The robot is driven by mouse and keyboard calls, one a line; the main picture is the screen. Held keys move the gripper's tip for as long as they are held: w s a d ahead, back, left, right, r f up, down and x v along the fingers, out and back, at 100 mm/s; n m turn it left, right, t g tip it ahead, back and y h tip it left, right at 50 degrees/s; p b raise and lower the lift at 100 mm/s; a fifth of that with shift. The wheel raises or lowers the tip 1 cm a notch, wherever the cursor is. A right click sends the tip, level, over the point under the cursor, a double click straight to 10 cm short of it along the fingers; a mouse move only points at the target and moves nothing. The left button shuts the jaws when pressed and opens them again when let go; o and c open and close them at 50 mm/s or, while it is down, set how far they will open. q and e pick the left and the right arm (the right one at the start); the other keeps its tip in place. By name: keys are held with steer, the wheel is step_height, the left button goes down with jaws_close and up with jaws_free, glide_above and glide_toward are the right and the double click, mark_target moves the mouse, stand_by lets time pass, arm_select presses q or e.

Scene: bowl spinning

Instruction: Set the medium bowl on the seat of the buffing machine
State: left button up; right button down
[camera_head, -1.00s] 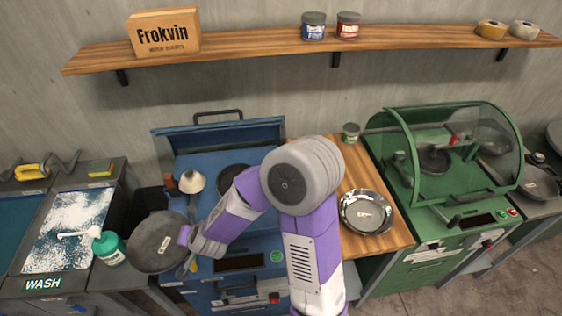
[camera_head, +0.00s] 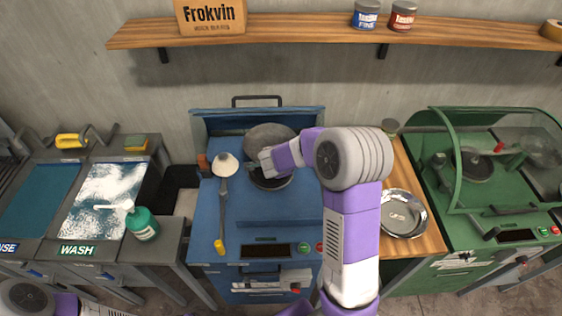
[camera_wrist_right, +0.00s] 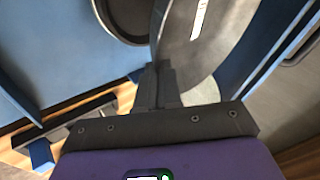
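A dull dark grey bowl (camera_head: 270,137) with a pale label is held tilted above the blue machine (camera_head: 238,218), towards its back. My right gripper (camera_head: 267,160) is shut on its rim. In the right wrist view the fingers (camera_wrist_right: 160,88) pinch the rim of the grey bowl (camera_wrist_right: 215,45). The blue machine's round dark seat (camera_head: 272,184) is partly hidden below the gripper; its rim also shows in the right wrist view (camera_wrist_right: 104,18). The bowl appears apart from the seat. My left arm shows only at the lower left corner; its gripper is out of view.
A shiny bowl (camera_head: 403,214) sits on the wooden counter (camera_head: 420,245). A green hooded machine (camera_head: 485,225) stands at right, wash basins (camera_head: 105,200) and a green bottle (camera_head: 143,224) at left.

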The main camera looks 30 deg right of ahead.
steer(key=shift+f+b, duration=4.2)
steer(key=shift+f, duration=0.4)
steer(key=shift+s+a, duration=0.1)
steer(key=shift+a, duration=0.1)
steer(key=c, duration=1.2)
jaws_free()
steer(key=shift+c, duration=0.2)
steer(key=p+v, duration=0.2)
steer(key=v, duration=0.5)
steer(key=shift+s+r+p, duration=0.2)
steer(key=shift+r+p, duration=0.05)
steer(key=shift+p, duration=0.15)
steer(key=shift+a, duration=0.15)
